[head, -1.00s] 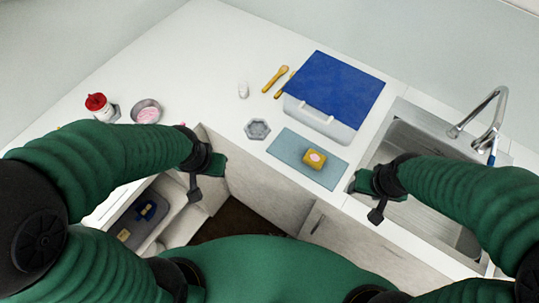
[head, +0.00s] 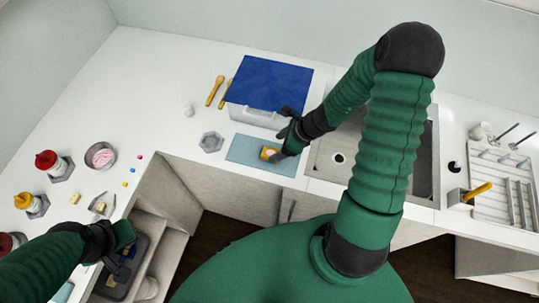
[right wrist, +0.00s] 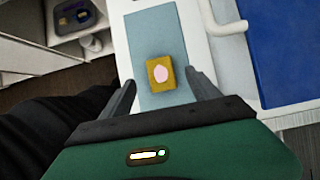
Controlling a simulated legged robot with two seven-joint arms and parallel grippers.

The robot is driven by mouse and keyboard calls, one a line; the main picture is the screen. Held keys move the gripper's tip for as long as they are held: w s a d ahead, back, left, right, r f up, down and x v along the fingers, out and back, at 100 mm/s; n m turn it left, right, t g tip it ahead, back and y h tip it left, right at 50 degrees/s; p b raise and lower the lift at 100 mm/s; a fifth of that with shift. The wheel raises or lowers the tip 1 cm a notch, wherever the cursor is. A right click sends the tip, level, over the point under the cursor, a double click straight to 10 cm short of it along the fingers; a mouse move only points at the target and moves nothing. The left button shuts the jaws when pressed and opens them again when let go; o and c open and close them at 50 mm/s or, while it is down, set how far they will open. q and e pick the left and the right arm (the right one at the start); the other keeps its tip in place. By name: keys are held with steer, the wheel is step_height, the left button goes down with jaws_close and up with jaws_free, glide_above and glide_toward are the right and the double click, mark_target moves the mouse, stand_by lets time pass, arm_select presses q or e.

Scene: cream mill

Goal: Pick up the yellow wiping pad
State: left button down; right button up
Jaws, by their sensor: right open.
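The yellow wiping pad (head: 268,153), with a pink patch on top, lies on a light blue mat (head: 243,148) on the counter. My right gripper (head: 284,140) is over the mat's right part, just beside and above the pad, and partly hides it. In the right wrist view the pad (right wrist: 161,74) shows whole, ahead of and between the two fingers (right wrist: 160,95), which are spread apart and empty. Contact with the pad does not show. My left gripper (head: 122,250) is low at the left, over the open drawer area; its finger opening is unclear.
A box with a blue lid (head: 268,84) stands right behind the mat. A hexagonal dish (head: 210,142) is left of the mat, and the sink (head: 336,158) is right of it. Bottles (head: 50,163) and a bowl (head: 101,156) stand at the left. A rack (head: 500,190) is far right.

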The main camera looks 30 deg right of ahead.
mark_target(272, 153)
steer(key=shift+a+f, duration=0.15)
steer(key=shift+f, duration=0.3)
steer(key=x, duration=0.1)
steer(key=b+x, duration=0.1)
steer(key=x, duration=0.2)
steer(key=shift+s+d+f+b, duration=0.2)
steer(key=shift+d+f+b, duration=0.1)
steer(key=shift+b, duration=0.05)
steer(key=shift+w+f, duration=0.1)
steer(key=shift+f, duration=0.15)
steer(key=shift+d, duration=0.1)
steer(key=shift+w+a+r, duration=0.1)
steer(key=shift+a, duration=0.15)
steer(key=c, duration=1.4)
steer(key=shift+d, duration=0.1)
